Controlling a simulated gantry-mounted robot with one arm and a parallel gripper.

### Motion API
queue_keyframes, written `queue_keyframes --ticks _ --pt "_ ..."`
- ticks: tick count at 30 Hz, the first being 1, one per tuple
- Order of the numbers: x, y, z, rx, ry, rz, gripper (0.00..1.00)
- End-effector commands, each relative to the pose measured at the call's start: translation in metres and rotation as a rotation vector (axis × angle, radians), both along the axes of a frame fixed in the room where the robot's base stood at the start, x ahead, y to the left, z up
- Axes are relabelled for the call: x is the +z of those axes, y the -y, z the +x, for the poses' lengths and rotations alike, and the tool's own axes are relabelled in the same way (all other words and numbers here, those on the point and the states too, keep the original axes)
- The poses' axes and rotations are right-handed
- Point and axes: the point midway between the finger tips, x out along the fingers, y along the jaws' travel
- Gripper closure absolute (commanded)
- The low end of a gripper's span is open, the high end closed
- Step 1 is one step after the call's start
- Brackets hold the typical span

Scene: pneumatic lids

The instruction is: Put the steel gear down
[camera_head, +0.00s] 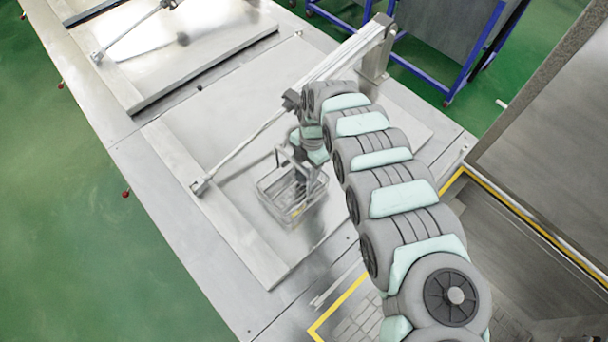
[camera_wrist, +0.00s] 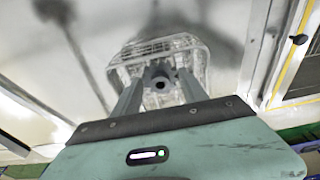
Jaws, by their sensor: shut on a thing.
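My gripper (camera_wrist: 161,76) is shut on a small grey metal part with a dark round hole, which looks like the steel gear (camera_wrist: 160,70). The gear sits between the two fingertips in the wrist view. A wire basket (camera_head: 291,194) stands on the steel surface under my gripper, and it also shows behind the gear in the wrist view (camera_wrist: 193,46). In the head view my gripper (camera_head: 303,176) is at the basket's upper right side. The gear cannot be made out there. I cannot tell whether the gear is inside the basket or above it.
The basket stands on a flat steel lid (camera_head: 235,215). A long lever bar (camera_head: 247,142) runs over the lid close behind the basket. A second lid (camera_head: 165,65) lies at the upper left. The lid's lower left part is clear.

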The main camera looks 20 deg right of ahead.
Motion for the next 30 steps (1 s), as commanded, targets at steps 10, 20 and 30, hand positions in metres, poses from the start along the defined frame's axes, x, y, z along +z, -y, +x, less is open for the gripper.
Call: queue_keyframes --ticks 10,20,30 --pt "-0.038 -0.002 -0.001 -0.001 -0.002 0.003 1.0" --pt "-0.042 0.0 -0.001 -0.001 -0.001 0.0 1.0" --pt "-0.043 0.0 -0.001 -0.001 -0.001 0.0 0.28"
